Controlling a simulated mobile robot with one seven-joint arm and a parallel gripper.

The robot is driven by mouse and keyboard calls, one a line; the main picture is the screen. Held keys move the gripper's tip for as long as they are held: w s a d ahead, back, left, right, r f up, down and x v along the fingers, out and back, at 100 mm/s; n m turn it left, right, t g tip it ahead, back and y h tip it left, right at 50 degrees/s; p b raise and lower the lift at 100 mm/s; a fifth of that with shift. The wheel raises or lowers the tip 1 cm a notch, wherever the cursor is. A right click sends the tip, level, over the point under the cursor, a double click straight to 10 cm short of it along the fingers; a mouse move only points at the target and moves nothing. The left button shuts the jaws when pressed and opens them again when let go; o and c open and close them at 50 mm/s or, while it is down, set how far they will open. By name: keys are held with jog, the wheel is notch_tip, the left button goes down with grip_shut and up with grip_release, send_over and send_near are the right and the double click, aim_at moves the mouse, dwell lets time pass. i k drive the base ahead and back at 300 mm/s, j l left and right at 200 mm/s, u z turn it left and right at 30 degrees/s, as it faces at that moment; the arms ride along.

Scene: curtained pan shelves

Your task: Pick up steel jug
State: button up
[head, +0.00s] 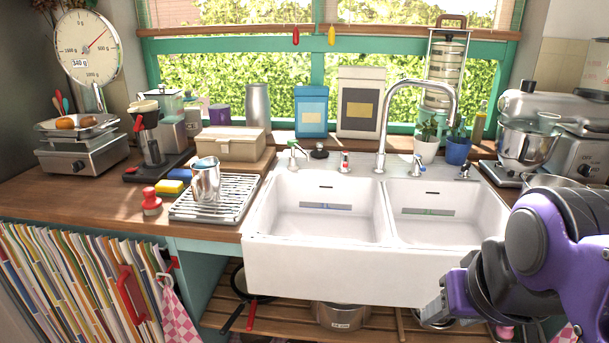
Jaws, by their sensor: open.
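The steel jug (206,180) stands upright on the ribbed draining rack (246,193), left of the sink. It is a shiny metal jug with an open top; its spout and handle are hard to make out at this size. My gripper (432,308) is at the lower right, in front of the right basin's front wall, at the end of my purple and black arm. Only a small part of it shows and its fingers are hard to make out. It is open, far to the right of the jug and lower, and touches nothing that I can see.
A yellow sponge (169,187) and a red-knobbed item (151,202) sit left of the rack. A beige box (230,143) is behind the jug. The white double sink (310,262) and its tall tap (383,130) lie between jug and arm. Both basins look empty.

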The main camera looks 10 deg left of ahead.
aim_at(206, 184)
jog(key=z, duration=1.1)
jog(key=j+u, duration=0.2)
jog(key=j, duration=0.4)
jog(key=j+u, duration=0.25)
jog(key=j, duration=0.35)
jog(key=j+u, duration=0.2)
jog(key=j, duration=0.4)
jog(key=i+j+u, duration=0.25)
jog(key=j, duration=0.3)
jog(key=k+j, duration=0.05)
jog(key=k, duration=0.05)
